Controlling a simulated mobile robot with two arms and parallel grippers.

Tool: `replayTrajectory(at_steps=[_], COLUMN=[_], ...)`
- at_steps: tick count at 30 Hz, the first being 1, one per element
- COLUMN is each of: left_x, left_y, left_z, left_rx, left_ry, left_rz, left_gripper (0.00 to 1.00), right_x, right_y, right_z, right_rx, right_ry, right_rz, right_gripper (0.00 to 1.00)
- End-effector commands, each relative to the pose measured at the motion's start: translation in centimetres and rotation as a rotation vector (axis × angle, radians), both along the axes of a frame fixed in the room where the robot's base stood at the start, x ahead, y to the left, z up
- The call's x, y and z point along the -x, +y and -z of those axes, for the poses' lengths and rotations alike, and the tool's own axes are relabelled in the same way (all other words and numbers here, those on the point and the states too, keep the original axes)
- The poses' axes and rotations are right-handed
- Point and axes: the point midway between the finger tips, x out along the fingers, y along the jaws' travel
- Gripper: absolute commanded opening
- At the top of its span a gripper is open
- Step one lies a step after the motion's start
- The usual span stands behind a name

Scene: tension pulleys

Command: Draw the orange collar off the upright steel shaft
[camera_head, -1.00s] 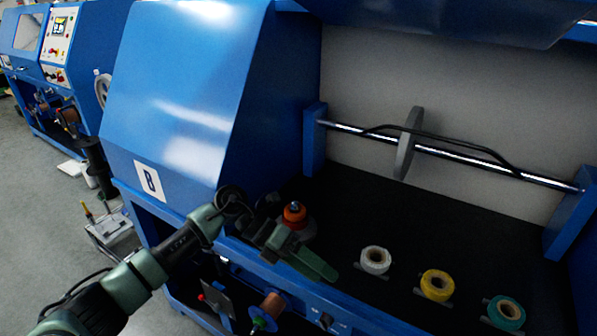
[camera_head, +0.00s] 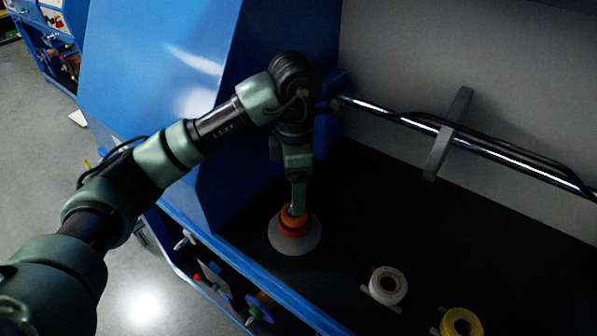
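The orange collar (camera_head: 289,221) sits low at the middle of a round grey base (camera_head: 292,242) on the machine's dark deck. The upright steel shaft cannot be made out; my gripper covers the spot above the collar. My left gripper (camera_head: 298,208) points straight down with its fingers at the top of the collar. Only one finger face shows clearly, so I cannot tell whether it is open or shut on the collar. My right gripper is not in view.
A white spool (camera_head: 388,285) and a yellow spool (camera_head: 461,325) sit on the deck to the right. A horizontal steel bar (camera_head: 400,118) with a grey disc (camera_head: 447,135) crosses behind. A blue housing (camera_head: 170,110) stands at the left. The deck between is clear.

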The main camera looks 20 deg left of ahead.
Motion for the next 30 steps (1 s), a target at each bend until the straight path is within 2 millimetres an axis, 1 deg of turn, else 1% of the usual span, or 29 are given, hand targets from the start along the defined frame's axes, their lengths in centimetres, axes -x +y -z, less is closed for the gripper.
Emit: replayTrajectory(at_steps=[1,9,12,18,23,24,26,27,29,30], left_x=[0.1,0.1,0.1,0.1,0.1,0.1,0.1,0.1,0.1,0.1], left_y=[0.0,0.0,0.0,0.0,0.0,0.0,0.0,0.0,0.0,0.0], left_z=[0.8,4.7,5.7,6.4,6.4,6.4,6.4,6.4,6.4,6.4], left_rx=[0.001,0.001,0.003,0.002,0.003,0.003,0.003,0.003,0.002,0.002], left_ry=[0.005,0.004,0.003,0.001,0.001,0.001,0.001,0.001,0.0,0.0], left_rz=[0.001,0.0,-0.001,0.0,0.0,0.0,0.0,0.0,0.0,0.0], left_gripper=[0.76,0.76,0.76,0.76,0.76,0.71,0.54,0.43,0.26,0.15], right_x=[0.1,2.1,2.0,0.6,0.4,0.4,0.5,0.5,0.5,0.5], right_y=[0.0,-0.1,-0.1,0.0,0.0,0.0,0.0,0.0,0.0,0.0], right_z=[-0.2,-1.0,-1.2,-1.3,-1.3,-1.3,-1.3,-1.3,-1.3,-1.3], right_rx=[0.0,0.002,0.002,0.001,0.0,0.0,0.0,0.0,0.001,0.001], right_ry=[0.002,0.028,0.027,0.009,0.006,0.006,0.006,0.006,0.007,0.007], right_rz=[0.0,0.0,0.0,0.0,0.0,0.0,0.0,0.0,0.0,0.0], right_gripper=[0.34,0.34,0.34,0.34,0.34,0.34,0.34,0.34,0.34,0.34])
